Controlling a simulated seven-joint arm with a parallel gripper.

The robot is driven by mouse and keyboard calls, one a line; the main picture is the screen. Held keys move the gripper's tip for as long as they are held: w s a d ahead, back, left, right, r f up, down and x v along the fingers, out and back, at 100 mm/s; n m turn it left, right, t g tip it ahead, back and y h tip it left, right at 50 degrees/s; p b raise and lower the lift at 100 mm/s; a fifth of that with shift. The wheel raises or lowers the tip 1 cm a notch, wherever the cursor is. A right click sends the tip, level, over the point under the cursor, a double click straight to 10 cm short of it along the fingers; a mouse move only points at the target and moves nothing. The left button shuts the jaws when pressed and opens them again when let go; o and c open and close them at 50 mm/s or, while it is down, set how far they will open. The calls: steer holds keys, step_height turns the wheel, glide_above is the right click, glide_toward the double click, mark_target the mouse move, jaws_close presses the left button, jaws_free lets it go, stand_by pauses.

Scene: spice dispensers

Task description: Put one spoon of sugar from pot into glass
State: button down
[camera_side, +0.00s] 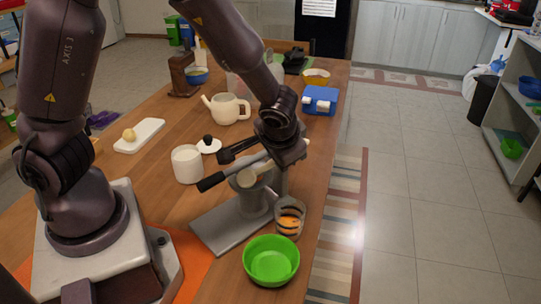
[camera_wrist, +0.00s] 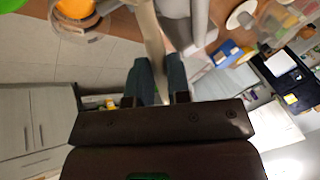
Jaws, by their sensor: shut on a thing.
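In the wrist view, my gripper (camera_wrist: 157,75) is shut on a long pale handle, apparently the spoon (camera_wrist: 152,35), which runs up out of the frame. Its bowl and any sugar in it cannot be made out. In the side view, my gripper (camera_side: 272,163) is over the grey juicer, and its fingers are hard to make out. The clear glass (camera_side: 290,219) with dark bands and orange contents stands right of the juicer; it also shows at the wrist view's top left (camera_wrist: 85,18). The white pot (camera_side: 187,164) is open, its inside hidden, with its black-knobbed lid (camera_side: 209,146) beside it.
The grey juicer (camera_side: 225,228) with its black-gripped lever (camera_side: 211,182) stands between pot and glass, close to my gripper. A green bowl (camera_side: 271,261) sits in front of the glass. A teapot (camera_side: 228,109), a white board (camera_side: 140,136) and a blue box (camera_side: 320,100) are farther back.

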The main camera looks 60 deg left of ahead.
steer(key=h, duration=0.1)
steer(key=g+h, duration=0.1)
steer(key=shift+a+r+g+h, duration=0.1)
steer(key=shift+r+g+h, duration=0.2)
steer(key=shift+r, duration=0.1)
steer(key=shift+r+g+h, duration=0.1)
steer(key=shift+g+h, duration=0.2)
steer(key=shift+h, duration=0.1)
steer(key=shift+f, duration=0.65)
steer(key=shift+r, duration=0.1)
step_height(320, 180, up, 3)
steer(key=shift+f+m, duration=0.15)
steer(key=shift+m, duration=0.25)
